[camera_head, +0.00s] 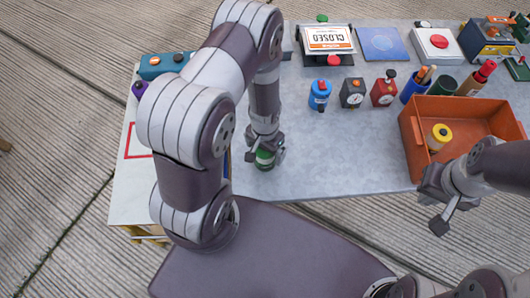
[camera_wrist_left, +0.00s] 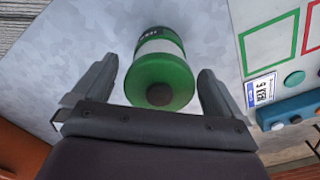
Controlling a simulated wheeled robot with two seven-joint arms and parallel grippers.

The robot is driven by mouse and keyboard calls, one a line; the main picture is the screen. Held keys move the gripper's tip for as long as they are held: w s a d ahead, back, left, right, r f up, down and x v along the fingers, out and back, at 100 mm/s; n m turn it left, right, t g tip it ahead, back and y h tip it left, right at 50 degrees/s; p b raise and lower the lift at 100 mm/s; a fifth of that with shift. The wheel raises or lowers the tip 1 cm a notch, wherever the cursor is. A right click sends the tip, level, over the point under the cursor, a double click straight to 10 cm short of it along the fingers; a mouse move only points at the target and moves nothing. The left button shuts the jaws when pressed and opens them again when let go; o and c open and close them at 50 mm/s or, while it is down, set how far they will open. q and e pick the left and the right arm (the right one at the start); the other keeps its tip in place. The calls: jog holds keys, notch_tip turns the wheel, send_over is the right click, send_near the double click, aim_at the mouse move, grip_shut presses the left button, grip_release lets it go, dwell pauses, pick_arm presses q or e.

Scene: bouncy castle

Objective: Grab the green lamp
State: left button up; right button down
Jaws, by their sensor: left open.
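The green lamp (camera_head: 265,160) stands near the front edge of the grey table, partly hidden under my left gripper (camera_head: 265,147). In the left wrist view the lamp (camera_wrist_left: 160,78) is green with a white band and a dark round knob on its end. There my left gripper (camera_wrist_left: 157,72) is open, with one finger on each side of the lamp. Gaps show between the fingers and the lamp. My right gripper (camera_head: 442,198) is at the right, by the front edge of the table near the orange bin; its jaw opening is unclear.
The orange bin (camera_head: 412,142) holds a yellow-topped item (camera_head: 438,136). Blue (camera_head: 319,95), dark (camera_head: 352,93) and red (camera_head: 384,89) items stand behind the lamp. A closed sign (camera_head: 328,40) lies further back. A white panel (camera_head: 128,190) is on the left. The table's front middle is clear.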

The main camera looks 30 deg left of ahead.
pick_arm(q)
jog(key=c, duration=1.4)
